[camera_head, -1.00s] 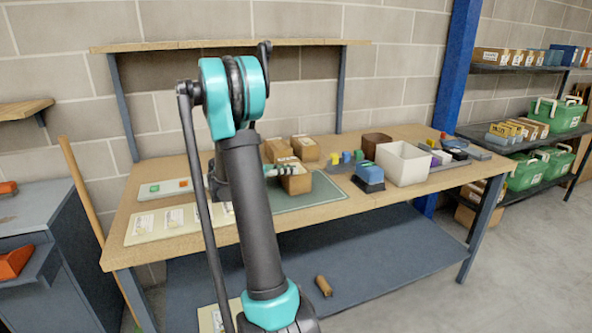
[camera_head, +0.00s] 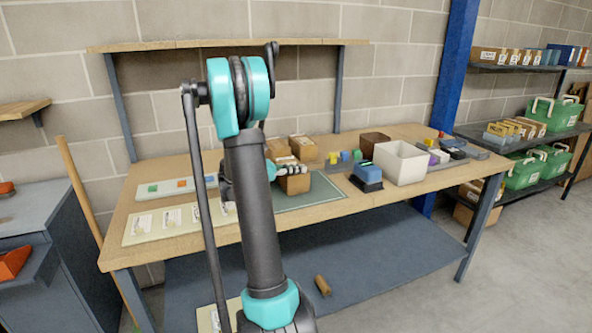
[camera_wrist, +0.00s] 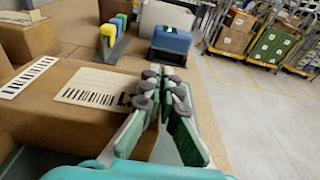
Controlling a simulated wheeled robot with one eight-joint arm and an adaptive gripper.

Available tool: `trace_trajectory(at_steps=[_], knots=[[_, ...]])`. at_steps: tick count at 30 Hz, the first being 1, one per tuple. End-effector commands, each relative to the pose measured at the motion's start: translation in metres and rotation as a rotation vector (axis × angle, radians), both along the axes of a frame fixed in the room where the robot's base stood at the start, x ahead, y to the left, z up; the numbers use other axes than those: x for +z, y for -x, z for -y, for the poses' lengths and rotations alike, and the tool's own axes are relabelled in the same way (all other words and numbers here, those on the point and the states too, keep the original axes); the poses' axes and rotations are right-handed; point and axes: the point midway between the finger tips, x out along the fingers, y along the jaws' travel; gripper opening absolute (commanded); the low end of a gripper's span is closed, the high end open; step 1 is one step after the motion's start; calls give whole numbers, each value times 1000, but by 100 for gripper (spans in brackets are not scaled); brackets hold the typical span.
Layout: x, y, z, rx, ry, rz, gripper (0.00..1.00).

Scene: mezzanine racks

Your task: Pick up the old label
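In the wrist view a cardboard box (camera_wrist: 75,128) fills the lower left. A white label with black bars (camera_wrist: 92,88) lies on its top, its right edge beside my left finger. A second barred label (camera_wrist: 26,77) lies farther left. I cannot tell which is the old one. My gripper (camera_wrist: 161,88) is partly open with a narrow gap between its fingers, over the box's right end. No label shows clearly between the fingers. In the head view my gripper (camera_head: 262,170) is at the box (camera_head: 294,184) on the green mat (camera_head: 312,194), partly hidden by my arm.
More boxes (camera_head: 303,148) stand behind. A blue device on a black base (camera_head: 367,174) and a white bin (camera_head: 401,163) stand to the right. A pale sheet of labels (camera_head: 150,228) lies at the bench's left front. The mat's right part is clear.

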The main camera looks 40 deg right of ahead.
Motion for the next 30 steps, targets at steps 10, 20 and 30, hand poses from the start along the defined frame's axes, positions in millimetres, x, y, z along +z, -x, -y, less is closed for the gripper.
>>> trace_trajectory(at_steps=[10, 20, 30], knots=[[24, 0, 0, 0, 0, 0, 0], [111, 0, 0, 0, 0, 0, 0], [181, 0, 0, 0, 0, 0, 0]])
